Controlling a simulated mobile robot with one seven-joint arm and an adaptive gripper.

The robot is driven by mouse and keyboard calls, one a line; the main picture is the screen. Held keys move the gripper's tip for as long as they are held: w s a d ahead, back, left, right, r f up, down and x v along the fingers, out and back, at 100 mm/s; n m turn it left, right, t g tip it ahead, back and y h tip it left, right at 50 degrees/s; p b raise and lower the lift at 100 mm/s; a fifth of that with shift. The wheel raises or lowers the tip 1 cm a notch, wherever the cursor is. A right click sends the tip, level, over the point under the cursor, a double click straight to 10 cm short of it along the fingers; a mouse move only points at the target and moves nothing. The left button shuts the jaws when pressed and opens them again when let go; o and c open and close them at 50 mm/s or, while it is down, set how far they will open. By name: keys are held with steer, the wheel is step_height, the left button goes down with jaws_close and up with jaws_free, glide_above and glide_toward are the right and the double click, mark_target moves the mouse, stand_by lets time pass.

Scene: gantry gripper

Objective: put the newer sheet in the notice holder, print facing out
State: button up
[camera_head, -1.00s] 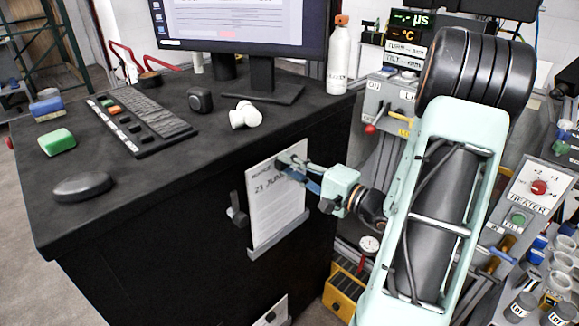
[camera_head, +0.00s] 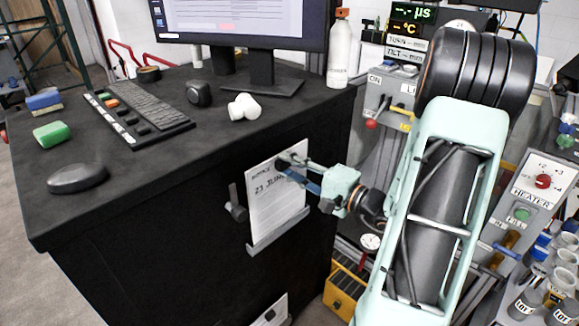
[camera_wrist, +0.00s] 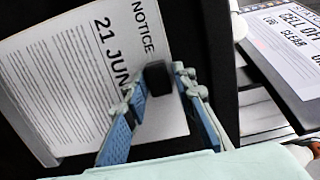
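A white printed sheet (camera_head: 268,208) headed NOTICE, 21 JUN…, sits against the black desk front, print outward, its lower edge at the grey ledge of the notice holder (camera_head: 278,236). In the wrist view the same sheet (camera_wrist: 75,85) appears turned, its date partly hidden by my left finger. My gripper (camera_head: 285,167) is at the sheet's upper right part. In the wrist view my gripper (camera_wrist: 159,80) has its fingers apart, on either side of a dark block (camera_wrist: 158,77) at the sheet. I cannot tell whether they touch it. A second sheet (camera_head: 270,314) shows low down, mostly cut off.
A dark knob (camera_head: 236,210) sticks out left of the sheet. The desk top (camera_head: 150,195) holds a keyboard (camera_head: 140,120), monitor (camera_head: 240,20) and bottle (camera_head: 340,55). A control panel marked HEATER (camera_head: 540,185) and lot-marked containers stand at the right. A yellow box (camera_head: 343,290) is below.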

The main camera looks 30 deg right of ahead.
steer(key=shift+o, duration=1.2)
steer(key=shift+s, duration=0.1)
steer(key=v, duration=1.2)
